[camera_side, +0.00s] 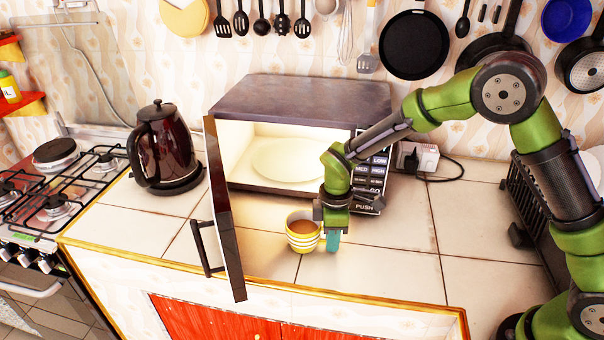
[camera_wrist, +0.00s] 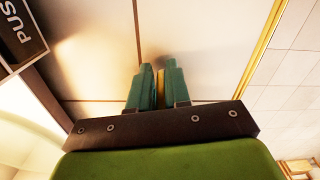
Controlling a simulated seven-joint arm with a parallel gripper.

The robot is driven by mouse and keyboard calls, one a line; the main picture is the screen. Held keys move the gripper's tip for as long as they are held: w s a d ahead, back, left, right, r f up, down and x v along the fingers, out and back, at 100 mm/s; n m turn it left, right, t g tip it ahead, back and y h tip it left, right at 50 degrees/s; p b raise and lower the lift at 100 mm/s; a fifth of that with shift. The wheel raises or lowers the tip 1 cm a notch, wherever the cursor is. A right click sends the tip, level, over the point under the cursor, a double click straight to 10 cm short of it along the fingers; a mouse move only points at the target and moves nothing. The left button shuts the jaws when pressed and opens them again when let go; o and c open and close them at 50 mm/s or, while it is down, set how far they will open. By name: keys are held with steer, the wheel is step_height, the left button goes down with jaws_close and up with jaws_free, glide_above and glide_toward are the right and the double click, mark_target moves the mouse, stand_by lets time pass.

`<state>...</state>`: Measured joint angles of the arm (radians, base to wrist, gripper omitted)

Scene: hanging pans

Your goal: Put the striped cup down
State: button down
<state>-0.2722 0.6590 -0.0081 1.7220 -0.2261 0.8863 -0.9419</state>
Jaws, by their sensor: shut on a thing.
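The striped cup (camera_side: 303,234) is yellow and white, upright, and holds a brown drink. It is over the tiled counter in front of the open microwave, at or just above the surface; I cannot tell if it touches. My gripper (camera_side: 332,238) points down at the cup's right side, shut on what looks like its handle. In the wrist view my gripper's teal fingers (camera_wrist: 158,88) have a thin yellow strip of the cup (camera_wrist: 161,92) between them. The rest of the cup is hidden there.
The microwave (camera_side: 308,95) stands behind, with its door (camera_side: 226,215) swung open left of the cup. A dark kettle (camera_side: 163,145) stands farther left, by the gas stove (camera_side: 60,195). The counter's front edge (camera_side: 260,284) is near. Bare tiles (camera_side: 400,265) lie to the right.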

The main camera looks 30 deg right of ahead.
steer(key=shift+r, duration=0.15)
stand_by(0.4)
steer(key=shift+r, duration=1.35)
steer(key=s+d, duration=0.1)
steer(key=s, duration=0.4)
steer(key=s+d+r, duration=0.1)
steer(key=s, duration=0.4)
steer(key=s+d+r, duration=0.1)
steer(key=s+d, duration=0.1)
steer(key=s, duration=0.2)
steer(key=shift+s, duration=0.4)
steer(key=d+r+m, duration=0.2)
steer(key=d+m, duration=0.1)
steer(key=d, duration=0.6)
steer(key=n, duration=0.2)
glide_above(440, 257)
steer(key=shift+f, duration=3.4)
steer(key=shift+f, duration=0.1)
steer(key=c, duration=1.1)
jaws_free()
